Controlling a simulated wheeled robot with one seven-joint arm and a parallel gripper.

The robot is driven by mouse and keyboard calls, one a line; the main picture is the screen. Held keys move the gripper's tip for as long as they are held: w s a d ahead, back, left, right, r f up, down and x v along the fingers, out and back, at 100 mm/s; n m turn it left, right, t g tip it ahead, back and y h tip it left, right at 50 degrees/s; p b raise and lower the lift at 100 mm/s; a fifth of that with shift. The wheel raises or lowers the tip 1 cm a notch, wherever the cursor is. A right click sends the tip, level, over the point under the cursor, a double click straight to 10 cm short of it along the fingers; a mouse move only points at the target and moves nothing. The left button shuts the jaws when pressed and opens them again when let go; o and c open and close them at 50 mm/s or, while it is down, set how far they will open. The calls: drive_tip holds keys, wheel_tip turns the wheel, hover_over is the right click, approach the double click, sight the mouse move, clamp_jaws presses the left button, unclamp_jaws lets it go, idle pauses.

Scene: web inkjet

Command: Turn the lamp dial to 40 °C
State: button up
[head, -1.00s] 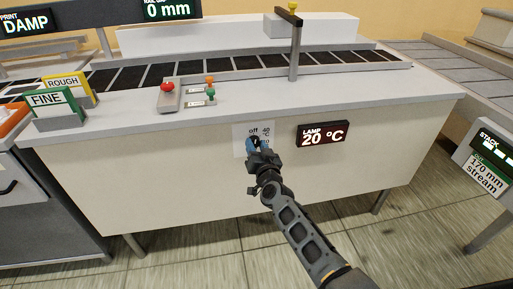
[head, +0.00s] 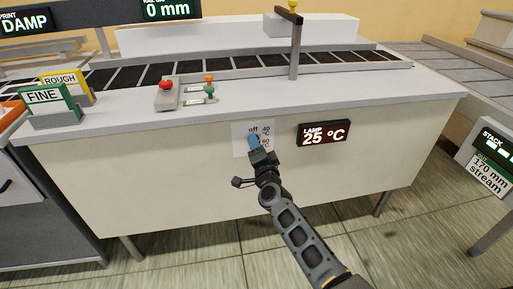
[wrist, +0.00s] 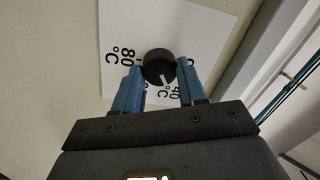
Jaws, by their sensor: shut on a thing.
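The lamp dial (wrist: 158,66) is a round black knob with a white pointer line, on a white scale card (wrist: 190,30) on the machine's front panel. In the wrist view its line points toward the lower right, near the partly hidden 40 °C mark. The blue fingers of my gripper (wrist: 157,88) are on either side of the dial and shut on it. In the head view my gripper (head: 254,143) covers the dial, and the scale card (head: 267,130) shows around it. The lamp display (head: 324,133) reads 25 °C.
Above the panel is a bench top with a conveyor (head: 230,66). A small control box with a red button (head: 166,86) and FINE (head: 46,97) and ROUGH (head: 62,80) signs stand on it. A STACK display (head: 490,145) is at the right. The floor before the panel is clear.

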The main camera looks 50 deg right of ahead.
drive_tip(key=shift+m, duration=0.5)
drive_tip(key=o, duration=1.1)
drive_tip(key=shift+c, duration=0.2)
drive_tip(key=shift+s, duration=0.1)
drive_tip(key=p+v, duration=0.2)
drive_tip(key=v, duration=0.5)
drive_tip(key=shift+s+a, duration=0.25)
drive_tip(key=shift+s, duration=0.05)
